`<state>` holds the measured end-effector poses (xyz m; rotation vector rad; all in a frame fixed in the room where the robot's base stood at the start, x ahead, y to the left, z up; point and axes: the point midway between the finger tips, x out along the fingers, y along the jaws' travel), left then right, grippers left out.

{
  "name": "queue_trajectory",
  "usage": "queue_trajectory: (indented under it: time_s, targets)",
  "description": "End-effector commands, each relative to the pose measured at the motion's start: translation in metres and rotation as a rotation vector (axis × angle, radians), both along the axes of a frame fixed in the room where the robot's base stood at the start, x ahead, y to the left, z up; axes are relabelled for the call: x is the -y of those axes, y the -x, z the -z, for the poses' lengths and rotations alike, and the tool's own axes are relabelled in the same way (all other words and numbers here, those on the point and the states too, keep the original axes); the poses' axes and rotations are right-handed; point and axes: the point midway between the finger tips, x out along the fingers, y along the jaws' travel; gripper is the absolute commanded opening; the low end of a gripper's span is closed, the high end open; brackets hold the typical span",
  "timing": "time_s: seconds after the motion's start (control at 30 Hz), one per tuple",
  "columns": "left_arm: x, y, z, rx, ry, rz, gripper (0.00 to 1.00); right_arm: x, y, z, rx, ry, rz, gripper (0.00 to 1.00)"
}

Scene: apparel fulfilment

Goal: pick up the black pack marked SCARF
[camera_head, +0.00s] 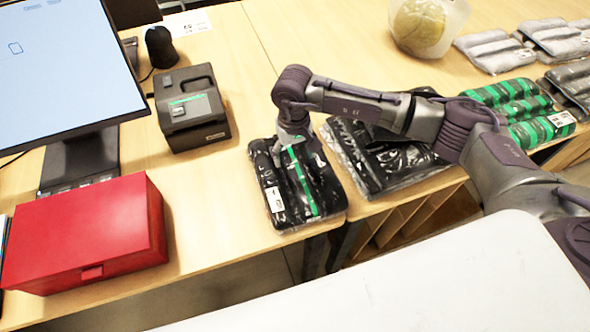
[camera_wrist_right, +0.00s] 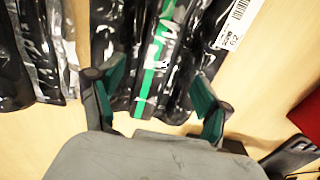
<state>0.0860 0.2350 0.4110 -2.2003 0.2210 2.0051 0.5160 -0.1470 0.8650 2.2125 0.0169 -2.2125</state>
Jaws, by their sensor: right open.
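A black pack in clear film with a green stripe and a white label (camera_head: 327,188) lies near the table's front edge in the head view. The wording on its label is too small to read. It also shows in the wrist view (camera_wrist_right: 180,100), with its label at the upper right. My right gripper (camera_head: 292,140) is above the far part of this pack, pointing down. In the wrist view my right gripper (camera_wrist_right: 152,88) is open, its two green-padded fingers apart on either side of the green stripe. Whether they touch the pack cannot be told. My left gripper is out of view.
Another black film-wrapped pack (camera_head: 375,168) lies close to the right, partly under my arm. Green packs (camera_head: 545,128) and grey packs (camera_head: 492,50) lie farther right. A black printer (camera_head: 190,108), red box (camera_head: 85,238) and monitor (camera_head: 50,65) stand left.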

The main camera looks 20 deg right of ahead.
Motion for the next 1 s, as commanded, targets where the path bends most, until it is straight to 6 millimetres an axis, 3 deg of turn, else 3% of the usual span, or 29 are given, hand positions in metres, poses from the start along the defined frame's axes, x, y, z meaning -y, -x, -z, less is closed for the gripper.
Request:
queue_trajectory:
  time_s: [0.23,0.4,0.67,1.0]
  targets:
    - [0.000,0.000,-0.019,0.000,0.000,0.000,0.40,0.003,0.001,0.029,-0.006,0.000,0.001,0.77]
    - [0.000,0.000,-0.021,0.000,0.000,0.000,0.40,0.002,0.000,0.049,-0.002,-0.003,-0.001,0.77]
    - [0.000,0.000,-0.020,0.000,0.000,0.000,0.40,0.002,0.000,0.053,0.000,-0.002,-0.001,0.77]
    - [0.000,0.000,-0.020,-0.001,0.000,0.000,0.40,0.002,0.000,0.052,0.000,-0.003,-0.001,0.20]
